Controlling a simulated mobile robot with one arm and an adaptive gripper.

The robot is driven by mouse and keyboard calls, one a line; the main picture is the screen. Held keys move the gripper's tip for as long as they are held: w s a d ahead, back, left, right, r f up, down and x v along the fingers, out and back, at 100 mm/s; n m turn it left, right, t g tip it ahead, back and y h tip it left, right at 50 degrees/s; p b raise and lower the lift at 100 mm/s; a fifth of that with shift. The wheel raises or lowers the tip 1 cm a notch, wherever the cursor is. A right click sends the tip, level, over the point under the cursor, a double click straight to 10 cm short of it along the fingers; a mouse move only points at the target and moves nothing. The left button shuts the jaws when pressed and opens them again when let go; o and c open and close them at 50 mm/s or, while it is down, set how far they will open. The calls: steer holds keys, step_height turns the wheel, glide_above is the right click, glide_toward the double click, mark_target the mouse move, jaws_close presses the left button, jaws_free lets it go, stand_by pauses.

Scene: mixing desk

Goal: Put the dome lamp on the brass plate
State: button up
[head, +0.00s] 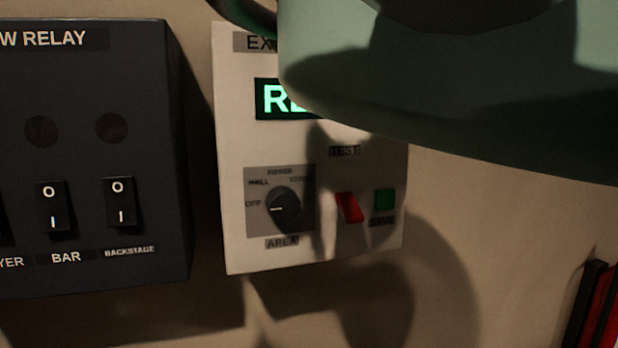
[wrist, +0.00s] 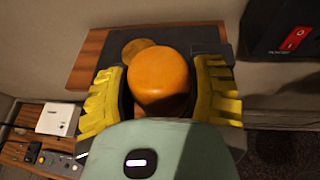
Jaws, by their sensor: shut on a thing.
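The dome lamp (wrist: 160,78), a smooth orange rounded body, sits between the yellow-padded fingers of my gripper (wrist: 163,72) in the wrist view. The fingers are shut on its two sides. A round brownish disc, which looks like the brass plate (wrist: 134,46), shows just past the lamp, up and to the left. The lamp hides part of this disc. I cannot tell how high the lamp is above the surface. In the head view, my pale green arm fills the upper right, and neither the lamp nor the plate shows.
In the wrist view, a dark mat (wrist: 183,38) lies on a wooden surface (wrist: 88,68). A black box with a red switch (wrist: 294,38) stands at right, a white box (wrist: 58,119) at left. The head view shows a dark relay panel (head: 85,180) and a pale dial panel (head: 235,150).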

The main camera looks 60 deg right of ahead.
steer(key=w+f+p, duration=0.1)
steer(key=w+p, duration=0.4)
steer(key=w+d+f+p, duration=0.1)
steer(key=w+p, duration=0.4)
steer(key=w+d+f+p, duration=0.1)
steer(key=w+p, duration=0.4)
steer(key=w, duration=0.1)
steer(key=shift+d+f+p, duration=0.2)
steer(key=shift+f+p, duration=0.15)
steer(key=shift+f, duration=0.6)
steer(key=shift+f, duration=0.2)
steer(key=o, duration=1.3)
steer(key=shift+r, duration=0.15)
